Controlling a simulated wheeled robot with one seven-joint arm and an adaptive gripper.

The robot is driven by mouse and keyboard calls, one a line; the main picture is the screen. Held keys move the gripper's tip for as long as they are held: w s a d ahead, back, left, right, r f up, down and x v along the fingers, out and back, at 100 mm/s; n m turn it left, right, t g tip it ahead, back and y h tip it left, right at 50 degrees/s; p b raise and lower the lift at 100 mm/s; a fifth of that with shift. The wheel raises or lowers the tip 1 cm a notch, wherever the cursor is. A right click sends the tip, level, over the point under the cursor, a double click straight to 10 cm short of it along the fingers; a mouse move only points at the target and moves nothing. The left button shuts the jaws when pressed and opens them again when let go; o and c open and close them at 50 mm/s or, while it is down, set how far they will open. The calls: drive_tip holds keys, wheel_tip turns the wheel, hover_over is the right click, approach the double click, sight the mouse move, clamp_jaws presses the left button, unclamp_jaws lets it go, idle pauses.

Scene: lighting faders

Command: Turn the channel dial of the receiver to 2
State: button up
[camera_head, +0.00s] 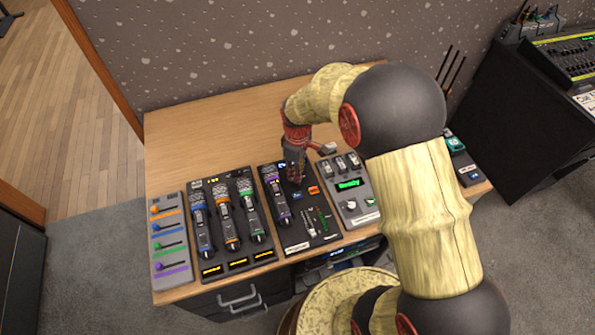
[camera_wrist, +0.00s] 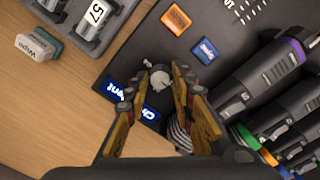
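In the wrist view a small grey dial (camera_wrist: 161,81) stands on a dark panel (camera_wrist: 185,65), with blue lit labels, one starting "Ch" (camera_wrist: 150,113), close beside it. In the head view this panel (camera_head: 318,225) is the black unit with one purple-marked microphone. My gripper (camera_head: 296,178) points down at its far end and hides the dial there. In the wrist view my gripper's fingertips (camera_wrist: 162,68) are apart, one on each side of the dial. I cannot tell whether they touch it. The number the dial points to is not readable.
A unit with several microphones (camera_head: 232,264) and a fader box (camera_head: 169,240) stand to the left. A grey box with a green display (camera_head: 346,187) stands close on the right. A small grey-green block (camera_wrist: 38,46) lies on the wooden table (camera_head: 215,125), whose back part is largely clear.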

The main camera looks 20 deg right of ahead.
clamp_jaws()
drive_tip(key=shift+m+p, duration=0.3)
drive_tip(key=m+p, duration=0.3)
drive_tip(key=m, duration=0.1)
drive_tip(key=shift+r+m, duration=0.15)
drive_tip(key=shift+m, duration=0.15)
drive_tip(key=m+p, duration=0.2)
drive_tip(key=m, duration=0.1)
drive_tip(key=shift+m+p, duration=0.75)
drive_tip(key=shift+m, duration=0.95)
drive_tip(key=shift+o, duration=2.2)
unclamp_jaws()
